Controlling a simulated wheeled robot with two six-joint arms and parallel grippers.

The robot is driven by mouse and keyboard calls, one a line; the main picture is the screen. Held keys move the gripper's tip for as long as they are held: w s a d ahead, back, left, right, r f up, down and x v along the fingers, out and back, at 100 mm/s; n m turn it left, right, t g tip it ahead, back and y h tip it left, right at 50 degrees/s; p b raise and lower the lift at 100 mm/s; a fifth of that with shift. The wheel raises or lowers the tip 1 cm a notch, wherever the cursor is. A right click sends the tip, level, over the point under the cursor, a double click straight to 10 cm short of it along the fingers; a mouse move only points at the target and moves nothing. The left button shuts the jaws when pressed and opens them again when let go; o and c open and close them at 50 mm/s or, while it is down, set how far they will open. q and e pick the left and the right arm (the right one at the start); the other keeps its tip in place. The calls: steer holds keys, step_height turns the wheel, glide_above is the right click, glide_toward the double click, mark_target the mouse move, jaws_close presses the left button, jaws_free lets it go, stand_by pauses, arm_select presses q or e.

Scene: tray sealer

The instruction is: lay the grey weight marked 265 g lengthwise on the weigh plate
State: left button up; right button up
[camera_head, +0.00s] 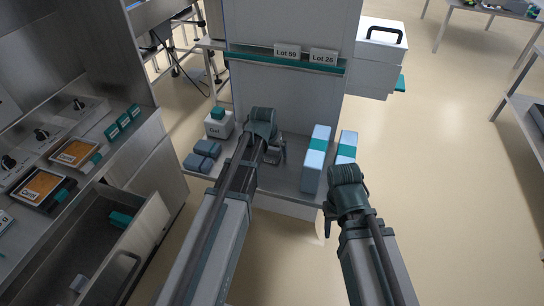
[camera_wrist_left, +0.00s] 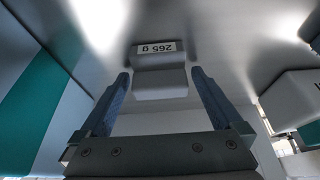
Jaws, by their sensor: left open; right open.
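The grey weight marked 265 g (camera_wrist_left: 160,70) shows in the left wrist view, on a grey metal surface, with its label upside down in the picture. My left gripper (camera_wrist_left: 160,82) is open, with one finger on each side of the weight's near part in that view. I cannot tell whether the fingers touch it. In the head view my left gripper (camera_head: 278,152) is over the steel shelf (camera_head: 285,180), and the weight is hidden by it. My right gripper (camera_head: 328,215) is open and empty at the shelf's front right. I cannot make out the weigh plate.
Two tall white-and-teal cartons (camera_head: 316,160) stand right of the left gripper. A white Gel box (camera_head: 218,124) and several blue-grey blocks (camera_head: 208,148) are at its left. An open drawer (camera_head: 140,235) and a counter with dials (camera_head: 60,150) are further left.

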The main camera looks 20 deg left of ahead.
arm_select(q)
steer(key=c, duration=1.6)
steer(key=shift+r, duration=0.1)
